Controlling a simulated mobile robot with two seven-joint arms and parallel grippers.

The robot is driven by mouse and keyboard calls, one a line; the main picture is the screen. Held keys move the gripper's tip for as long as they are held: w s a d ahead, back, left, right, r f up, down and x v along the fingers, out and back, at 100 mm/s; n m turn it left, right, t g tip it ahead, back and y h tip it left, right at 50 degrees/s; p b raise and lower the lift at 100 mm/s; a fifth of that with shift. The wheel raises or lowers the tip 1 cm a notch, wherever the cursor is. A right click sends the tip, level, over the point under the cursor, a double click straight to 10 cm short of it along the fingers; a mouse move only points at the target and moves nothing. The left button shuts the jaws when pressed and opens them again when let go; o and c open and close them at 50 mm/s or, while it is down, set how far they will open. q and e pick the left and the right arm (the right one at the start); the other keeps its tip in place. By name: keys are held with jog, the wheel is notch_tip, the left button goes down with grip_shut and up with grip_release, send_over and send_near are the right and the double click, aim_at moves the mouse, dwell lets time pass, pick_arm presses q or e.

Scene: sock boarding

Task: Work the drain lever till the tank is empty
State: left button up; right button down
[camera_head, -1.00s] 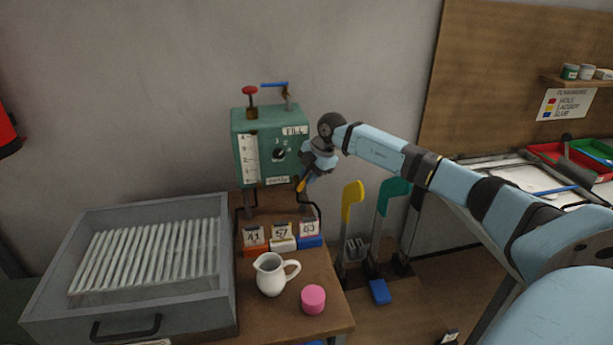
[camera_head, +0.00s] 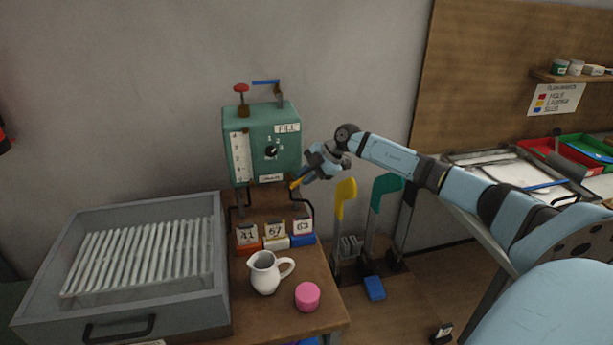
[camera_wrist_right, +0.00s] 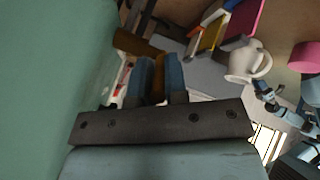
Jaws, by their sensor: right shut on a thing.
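The gauge level is too small to read. The orange-yellow drain lever (camera_head: 297,183) is at the tank's lower right corner. My right gripper (camera_head: 304,179) is shut on this lever, coming from the right. In the right wrist view my two blue fingers (camera_wrist_right: 155,82) close around the orange lever (camera_wrist_right: 157,66), close beside the green tank wall.
Below the tank, a wooden table holds numbered cards (camera_head: 275,234), a white jug (camera_head: 265,272) and a pink puck (camera_head: 307,296). A grey tray (camera_head: 215,300) with pale ribs is on the left. Yellow (camera_head: 346,192) and teal (camera_head: 384,188) boards stand at the right.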

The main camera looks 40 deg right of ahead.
jog(key=c, duration=1.1)
grip_release()
jog(key=shift+c, duration=0.2)
jog(key=v, duration=1.4)
